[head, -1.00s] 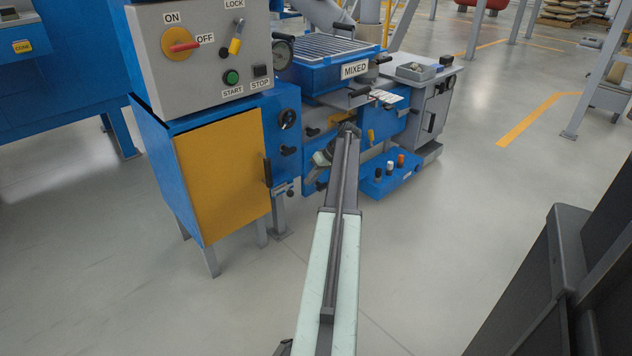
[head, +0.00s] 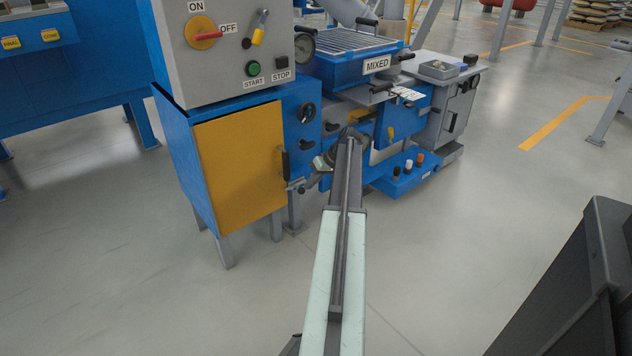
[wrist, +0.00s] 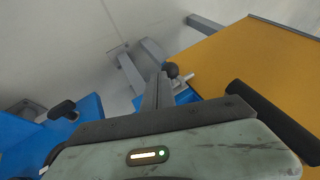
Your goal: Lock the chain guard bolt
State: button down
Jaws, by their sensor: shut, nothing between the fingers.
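The chain guard appears to be the yellow door panel (head: 240,160) on the blue cabinet, with a black upright handle at its right edge. The panel (wrist: 245,60) and black handle (wrist: 270,118) also fill the right of the wrist view. A small metal bolt (head: 295,185) sits low at the panel's right edge; in the wrist view the bolt (wrist: 183,80) has a dark round knob beside it. My gripper (wrist: 160,80) is shut and empty, its tips close to the knob. I cannot tell whether they touch. In the head view my arm partly hides the gripper.
The blue MIXED unit (head: 350,65) and a low blue base with several knobs (head: 405,175) stand to the right. Dark equipment (head: 580,280) is at lower right. Open floor lies between.

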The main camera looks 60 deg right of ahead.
jog(key=shift+w+a, duration=0.1)
jog(key=shift+a, duration=0.1)
jog(key=s+d+r+p, duration=0.5)
jog(key=s+r+p, duration=0.2)
jog(key=r+p, duration=0.2)
jog(key=shift+d, duration=0.25)
jog(key=shift+s, duration=0.1)
